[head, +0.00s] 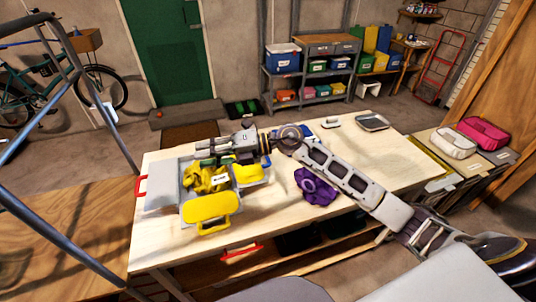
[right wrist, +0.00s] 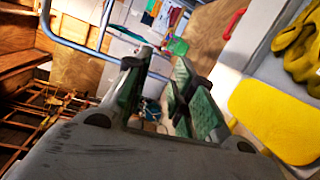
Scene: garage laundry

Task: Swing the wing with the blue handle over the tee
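A folding board lies on the table, with a grey left wing (head: 165,196) and a red handle (head: 140,186). The crumpled yellow tee (head: 205,180) lies on its middle and also shows in the right wrist view (right wrist: 300,50). A small blue handle (head: 267,161) shows at the board's right side, beside a yellow piece (head: 250,174); the wing under it is partly hidden. A flat yellow panel (head: 210,206) lies at the front. My right gripper (head: 199,149) hovers by the board's far edge, pointing left, open and empty. My left gripper is out of view.
A purple cloth (head: 316,187) lies on the table, right of the board. A grey tray (head: 372,122) lies at the far right. Bare tabletop (head: 375,155) lies beyond my right arm. A tube frame (head: 85,90) stands at the left.

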